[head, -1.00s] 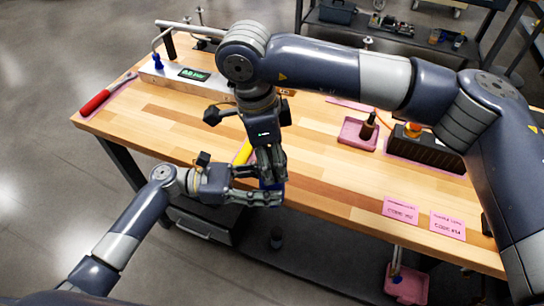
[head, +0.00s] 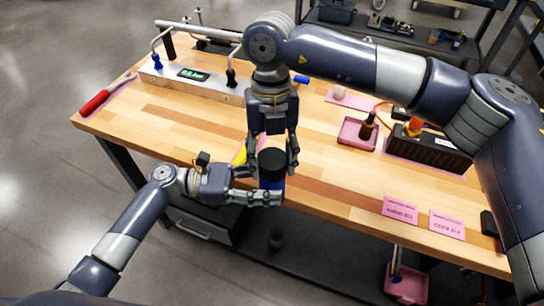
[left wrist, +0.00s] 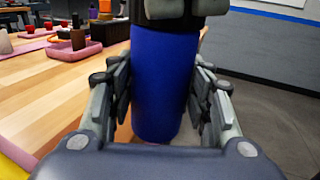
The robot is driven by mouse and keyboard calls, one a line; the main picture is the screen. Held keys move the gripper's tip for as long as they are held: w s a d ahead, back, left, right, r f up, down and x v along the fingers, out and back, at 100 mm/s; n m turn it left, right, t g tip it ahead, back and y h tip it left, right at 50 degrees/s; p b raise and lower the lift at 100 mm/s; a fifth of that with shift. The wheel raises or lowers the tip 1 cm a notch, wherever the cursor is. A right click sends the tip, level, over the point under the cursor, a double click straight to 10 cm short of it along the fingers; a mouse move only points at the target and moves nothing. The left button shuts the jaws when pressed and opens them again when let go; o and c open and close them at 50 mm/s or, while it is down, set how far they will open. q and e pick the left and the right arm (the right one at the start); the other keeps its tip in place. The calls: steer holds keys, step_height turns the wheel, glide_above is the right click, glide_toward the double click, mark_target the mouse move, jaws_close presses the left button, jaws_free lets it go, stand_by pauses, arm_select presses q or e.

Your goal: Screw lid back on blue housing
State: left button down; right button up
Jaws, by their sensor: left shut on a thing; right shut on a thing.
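The blue housing (head: 271,184) stands upright between the fingers of my left gripper (head: 264,196), near the front edge of the workbench. In the left wrist view the blue housing (left wrist: 163,80) fills the middle, with finger pads on both sides. The black lid (head: 271,161) sits at the top of the housing. My right gripper (head: 272,165) points down from above and is shut on the lid, one finger on each side. How far the lid's thread is engaged cannot be seen.
A yellow item (head: 240,155) lies left of the grippers. A red-handled tool (head: 95,102) lies at the bench's left end. A metal fixture with a display (head: 193,75) stands at the back. Pink trays (head: 350,138) and a black block (head: 430,150) are at right.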

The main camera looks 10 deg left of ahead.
steer(key=o, duration=1)
steer(key=shift+r, duration=0.15)
steer(key=r, duration=0.4)
steer(key=w+r, duration=0.1)
steer(key=r, duration=0.2)
steer(key=w+r, duration=0.1)
steer(key=r, duration=0.3)
steer(key=shift+a+r, duration=0.2)
steer(key=shift+r, duration=0.15)
